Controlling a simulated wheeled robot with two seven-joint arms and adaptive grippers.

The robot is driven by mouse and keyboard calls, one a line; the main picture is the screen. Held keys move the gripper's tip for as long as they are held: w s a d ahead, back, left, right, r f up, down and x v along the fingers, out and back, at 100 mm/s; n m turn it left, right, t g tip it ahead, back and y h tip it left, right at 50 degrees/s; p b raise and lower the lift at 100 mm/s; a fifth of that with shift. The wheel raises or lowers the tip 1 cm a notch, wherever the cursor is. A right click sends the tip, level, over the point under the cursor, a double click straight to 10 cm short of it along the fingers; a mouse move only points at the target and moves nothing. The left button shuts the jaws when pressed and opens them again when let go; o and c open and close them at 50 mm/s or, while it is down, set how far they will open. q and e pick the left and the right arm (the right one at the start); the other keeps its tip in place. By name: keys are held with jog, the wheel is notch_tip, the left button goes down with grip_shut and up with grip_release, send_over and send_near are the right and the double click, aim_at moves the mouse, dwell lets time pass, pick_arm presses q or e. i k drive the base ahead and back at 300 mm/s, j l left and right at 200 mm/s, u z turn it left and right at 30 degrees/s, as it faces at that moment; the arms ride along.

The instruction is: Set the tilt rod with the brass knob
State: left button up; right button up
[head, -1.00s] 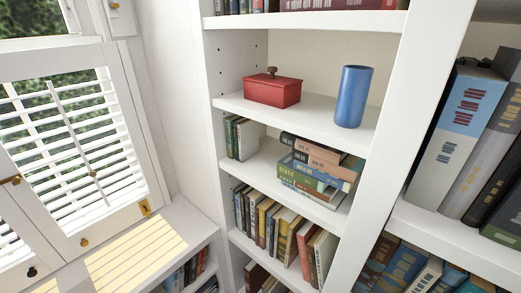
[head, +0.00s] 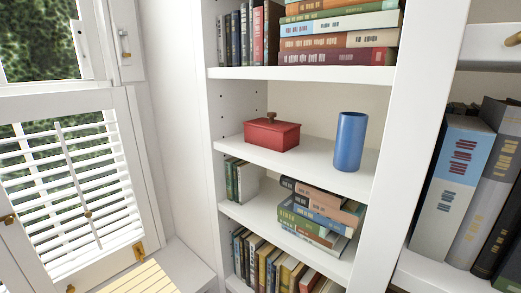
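The white tilt rod (head: 75,178) runs down the front of the louvred shutter (head: 125,190) at the left of the head view, leaning slightly. A small brass knob (head: 88,214) sits on the lower part of the rod. The slats (head: 40,180) are apart, with bright light and greenery showing between them. Neither of my grippers is in view.
A white bookcase (head: 212,150) stands right of the window. Its shelf holds a red box (head: 272,136) and a blue vase (head: 350,142); other shelves hold books (head: 318,215). A white sill (head: 185,265) lies below the shutter. Brass hardware (head: 139,252) is on the shutter's lower edge.

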aim_at(88, 214)
jog(key=k+j+u, duration=0.1)
jog(key=u, duration=0.3)
jog(key=k+j+u, duration=0.15)
jog(key=u, duration=0.2)
jog(key=k+j+u, duration=0.1)
jog(key=u, duration=0.3)
jog(key=k+j+u, duration=0.15)
jog(key=i+l, duration=0.05)
